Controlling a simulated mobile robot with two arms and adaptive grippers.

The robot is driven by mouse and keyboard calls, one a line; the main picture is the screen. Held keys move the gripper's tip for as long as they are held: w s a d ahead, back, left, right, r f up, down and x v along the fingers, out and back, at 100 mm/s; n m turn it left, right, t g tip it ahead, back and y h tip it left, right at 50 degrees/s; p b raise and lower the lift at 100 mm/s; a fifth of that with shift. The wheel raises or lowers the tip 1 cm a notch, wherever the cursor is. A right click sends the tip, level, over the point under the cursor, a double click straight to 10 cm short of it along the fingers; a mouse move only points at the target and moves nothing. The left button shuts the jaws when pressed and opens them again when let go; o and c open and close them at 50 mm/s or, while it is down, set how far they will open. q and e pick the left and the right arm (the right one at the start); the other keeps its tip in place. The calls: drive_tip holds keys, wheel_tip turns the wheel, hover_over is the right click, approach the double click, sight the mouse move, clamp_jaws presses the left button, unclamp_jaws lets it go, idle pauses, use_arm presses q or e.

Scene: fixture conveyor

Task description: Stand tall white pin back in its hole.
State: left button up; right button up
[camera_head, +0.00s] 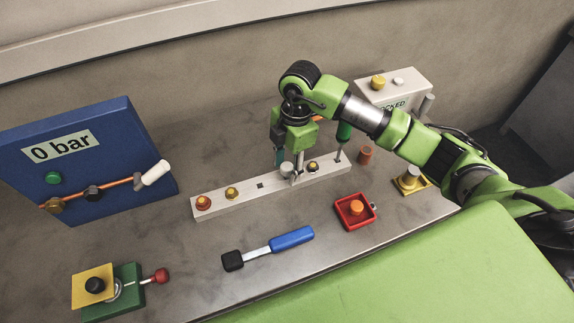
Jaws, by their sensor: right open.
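A long pale fixture block (245,201) lies on the grey table with a row of pins and holes. A whitish-grey round-topped pin (287,169) is at the block, right under my right gripper. It looks upright, but its lower part is hard to see, so I cannot tell whether it sits in a hole. A dark square hole (260,185) in the block is empty, left of this pin. My right gripper (288,164) points down over the block, open, with its fingers close around or beside the whitish pin. My left gripper is not in view.
A blue-handled tool (291,239) and red tray (341,222) lie in front. A blue panel (60,180) stands left.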

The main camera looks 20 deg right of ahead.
drive_tip(key=shift+r, duration=0.25)
wheel_tip(320, 180, up, 11)
drive_tip(key=d, duration=0.1)
drive_tip(key=shift+w+d+r, duration=0.15)
drive_tip(key=shift+d+r, duration=0.05)
idle(1.3)
